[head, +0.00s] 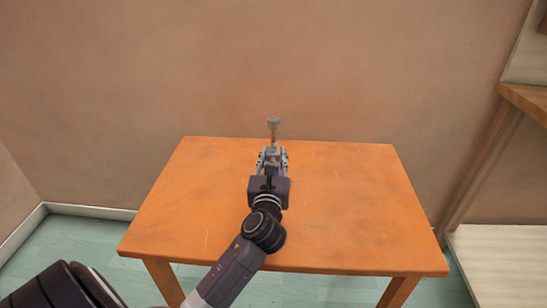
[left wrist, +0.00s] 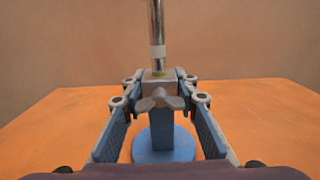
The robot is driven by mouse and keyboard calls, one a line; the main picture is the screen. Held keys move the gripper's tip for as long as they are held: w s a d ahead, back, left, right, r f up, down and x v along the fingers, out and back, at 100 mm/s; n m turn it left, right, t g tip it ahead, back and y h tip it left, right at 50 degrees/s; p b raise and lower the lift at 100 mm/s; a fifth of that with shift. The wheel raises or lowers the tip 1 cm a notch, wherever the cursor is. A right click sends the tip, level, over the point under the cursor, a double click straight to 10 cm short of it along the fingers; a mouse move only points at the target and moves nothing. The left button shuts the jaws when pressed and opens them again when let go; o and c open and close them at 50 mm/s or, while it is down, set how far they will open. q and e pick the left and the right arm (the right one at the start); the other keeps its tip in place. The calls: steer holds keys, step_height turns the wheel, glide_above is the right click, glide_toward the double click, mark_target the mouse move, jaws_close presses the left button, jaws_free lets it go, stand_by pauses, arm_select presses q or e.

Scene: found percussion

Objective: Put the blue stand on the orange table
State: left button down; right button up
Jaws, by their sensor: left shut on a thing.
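The blue stand (left wrist: 165,145) has a round blue base, a blue post, a grey clamp with a wing nut, and a shiny rod rising out of the top. It is upright in the left wrist view. In the head view only its upper part (head: 273,124) shows past my gripper; the base is hidden. My left gripper (head: 272,152) is shut on the stand near the grey clamp, over the orange table (head: 340,200). The base appears low against the tabletop, but I cannot tell whether it touches. My right gripper is not in view.
The tabletop is otherwise bare, with free room on both sides of my arm. A plain wall (head: 270,70) stands behind the table. A wooden shelf unit (head: 528,103) stands at the right, with a pale slatted surface (head: 505,260) low down.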

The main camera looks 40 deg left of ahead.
arm_select(q)
steer(key=c, duration=1.5)
jaws_free()
steer(key=shift+r, duration=0.1)
steer(key=p+v, duration=0.1)
steer(key=v, duration=1.1)
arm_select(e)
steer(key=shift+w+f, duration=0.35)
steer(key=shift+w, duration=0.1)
